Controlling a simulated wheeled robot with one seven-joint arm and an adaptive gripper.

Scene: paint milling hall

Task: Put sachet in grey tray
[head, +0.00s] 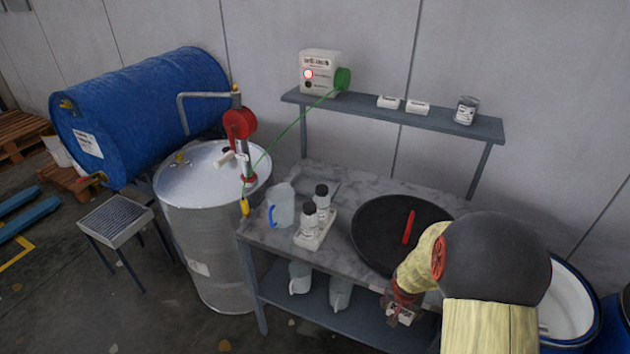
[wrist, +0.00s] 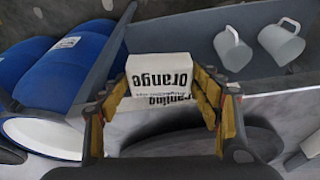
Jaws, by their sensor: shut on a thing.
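My gripper (head: 400,308) is shut on a white sachet (wrist: 160,78) with dark print that includes the word "Orange". The sachet looks like a small block and sits between both fingers in the wrist view. In the head view it shows as a small pale patch (head: 404,318) at the table's front edge, partly covered by the fingers.
A black round pan (head: 375,235) with a red stick (head: 408,227) fills the table's middle. A white holder with two bottles (head: 315,238) and a jug (head: 281,205) stand left. A wall shelf (head: 450,120) is behind. A green cord (head: 290,125) runs to the steel drum (head: 210,185).

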